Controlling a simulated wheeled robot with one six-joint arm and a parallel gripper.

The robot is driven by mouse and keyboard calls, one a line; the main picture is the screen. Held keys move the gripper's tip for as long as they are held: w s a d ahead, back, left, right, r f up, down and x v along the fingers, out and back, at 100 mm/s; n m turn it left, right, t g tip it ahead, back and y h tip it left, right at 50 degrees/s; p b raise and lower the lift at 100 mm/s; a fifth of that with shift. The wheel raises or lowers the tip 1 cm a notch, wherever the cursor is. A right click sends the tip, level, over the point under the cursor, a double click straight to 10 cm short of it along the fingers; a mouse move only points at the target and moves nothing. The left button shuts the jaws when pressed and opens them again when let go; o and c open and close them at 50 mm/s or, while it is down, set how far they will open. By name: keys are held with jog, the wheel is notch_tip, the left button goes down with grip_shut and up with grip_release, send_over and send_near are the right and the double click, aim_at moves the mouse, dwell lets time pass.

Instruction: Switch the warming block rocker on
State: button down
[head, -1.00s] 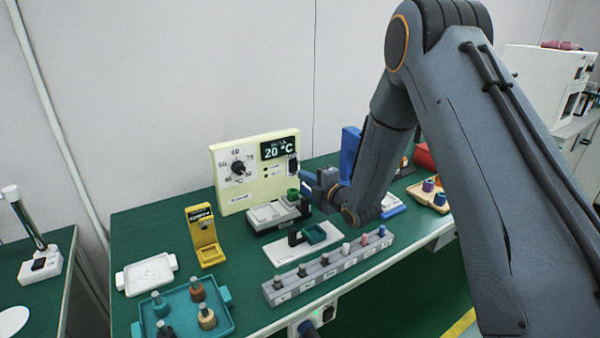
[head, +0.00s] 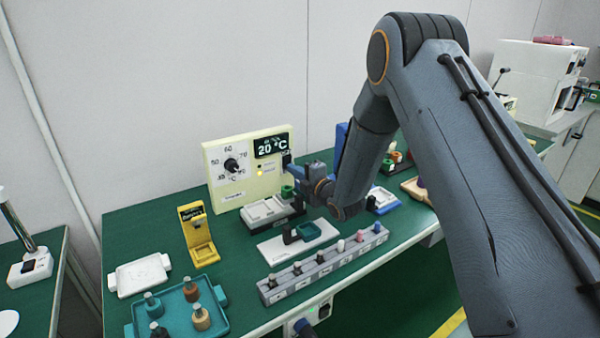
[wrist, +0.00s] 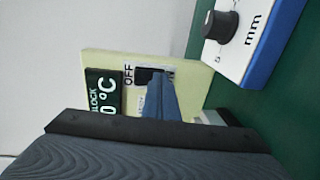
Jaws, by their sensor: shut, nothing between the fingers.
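The warming block's cream panel (head: 215,165) stands at the back of the green bench, with a dial (head: 232,165) and a display (head: 270,146) reading 20 °C. The dark rocker (head: 286,160) is at the panel's right edge, below the display. In the wrist view the rocker (wrist: 148,76) sits beside the word OFF, partly covered by my fingers. My gripper (head: 291,169) is shut and empty, its blue fingertips at the rocker; the wrist view shows them (wrist: 158,84) overlapping it. I cannot tell if they touch. An indicator (head: 259,172) on the panel looks amber.
A grey block of labelled pegs (head: 318,272), a white plate with a green holder (head: 280,250) and a yellow stand (head: 200,240) are in front. A teal tray (head: 175,318) is at left. A blue-sided device with a knob (wrist: 240,40) is close by in the wrist view.

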jog(key=shift+s+a+r, duration=0.1)
jog(key=shift+s, duration=0.05)
jog(key=b+v, duration=0.1)
jog(key=v, duration=0.6)
jog(key=shift+s+d, duration=0.25)
jog(key=shift+d, duration=0.05)
